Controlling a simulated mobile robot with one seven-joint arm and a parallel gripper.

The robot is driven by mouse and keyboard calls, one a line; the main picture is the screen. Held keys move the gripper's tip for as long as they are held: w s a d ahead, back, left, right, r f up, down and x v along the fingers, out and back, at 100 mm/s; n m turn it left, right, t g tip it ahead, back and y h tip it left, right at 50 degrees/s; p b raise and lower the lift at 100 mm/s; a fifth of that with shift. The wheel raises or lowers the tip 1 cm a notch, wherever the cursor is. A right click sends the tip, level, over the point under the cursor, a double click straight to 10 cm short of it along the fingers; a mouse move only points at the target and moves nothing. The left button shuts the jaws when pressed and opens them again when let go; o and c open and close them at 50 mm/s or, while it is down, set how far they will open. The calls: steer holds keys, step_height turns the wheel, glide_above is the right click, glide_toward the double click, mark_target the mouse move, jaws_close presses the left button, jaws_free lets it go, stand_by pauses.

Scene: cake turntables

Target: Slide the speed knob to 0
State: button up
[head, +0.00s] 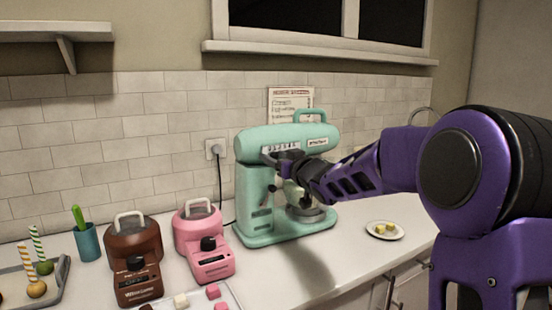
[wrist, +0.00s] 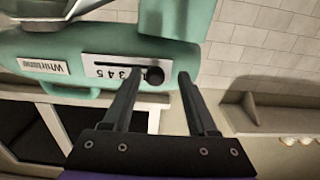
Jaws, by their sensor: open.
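The mint green stand mixer (head: 252,205) stands on the counter in the head view. In the wrist view the mixer (wrist: 100,93) appears upside down, with a white scale plate (wrist: 97,71) and a dark slot along it. The round black speed knob (wrist: 153,75) sits near the right end of that slot in the wrist view. Several digits show left of the knob; the number at the knob cannot be read. My gripper (wrist: 159,76) is open, one finger on each side of the knob, with a wider gap on the right. In the head view my gripper (head: 283,163) hides the knob.
A brown turntable machine (head: 134,245) and a pink one (head: 199,232) stand left of the mixer. A teal cup (head: 88,243) and a tray of cake pops (head: 55,285) are further left.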

steer(key=shift+s+d, duration=0.1)
steer(key=p+v, duration=0.1)
steer(key=v, duration=1.6)
steer(key=shift+p, duration=0.3)
steer(key=shift+d, duration=0.1)
